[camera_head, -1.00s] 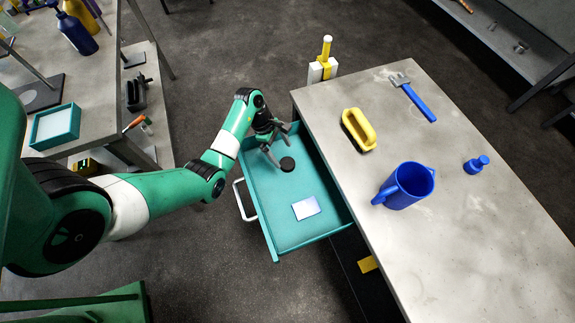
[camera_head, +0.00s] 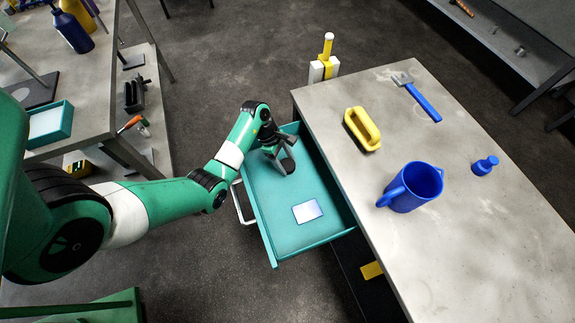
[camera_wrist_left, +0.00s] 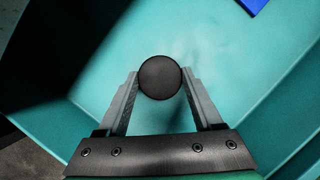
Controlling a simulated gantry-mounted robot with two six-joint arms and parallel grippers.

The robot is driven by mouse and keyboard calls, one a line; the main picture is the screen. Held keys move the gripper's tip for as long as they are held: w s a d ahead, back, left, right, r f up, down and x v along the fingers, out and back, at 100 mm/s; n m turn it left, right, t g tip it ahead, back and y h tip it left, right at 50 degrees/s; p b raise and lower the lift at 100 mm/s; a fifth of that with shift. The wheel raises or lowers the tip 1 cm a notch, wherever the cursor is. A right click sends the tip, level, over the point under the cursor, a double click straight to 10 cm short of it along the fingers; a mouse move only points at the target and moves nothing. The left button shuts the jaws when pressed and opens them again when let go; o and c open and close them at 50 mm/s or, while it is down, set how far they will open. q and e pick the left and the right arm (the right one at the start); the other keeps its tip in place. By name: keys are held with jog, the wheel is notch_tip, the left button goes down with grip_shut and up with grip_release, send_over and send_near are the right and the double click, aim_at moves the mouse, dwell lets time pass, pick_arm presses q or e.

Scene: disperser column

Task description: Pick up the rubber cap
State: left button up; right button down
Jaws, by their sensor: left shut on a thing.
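The rubber cap (camera_wrist_left: 160,78) is a dark round disc. In the left wrist view it sits between the fingertips of my left gripper (camera_wrist_left: 160,84), with a finger against each side. In the head view my left gripper (camera_head: 287,164) reaches down into the open teal drawer (camera_head: 270,215), near its back end. The cap is dark there and hard to tell apart from the fingers. I cannot tell whether the cap still touches the drawer floor. My right gripper is not in view.
A pale card (camera_head: 307,211) lies in the drawer towards its front. The drawer walls surround my left gripper.

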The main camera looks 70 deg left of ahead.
aim_at(285, 165)
pick_arm(q)
jog(key=shift+c, duration=1.2)
jog(key=shift+r, duration=0.1)
notch_tip(285, 165, up, 4)
jog(key=p, duration=0.4)
jog(key=shift+s+d+r, duration=0.1)
jog(key=shift+r, duration=0.05)
jog(key=s+d+r+p, duration=0.7)
jog(key=s+r+p, duration=0.1)
jog(key=s, duration=0.3)
jog(key=shift+s+d+r, duration=0.15)
jog(key=shift+d+r, duration=0.15)
jog(key=shift+d, duration=0.05)
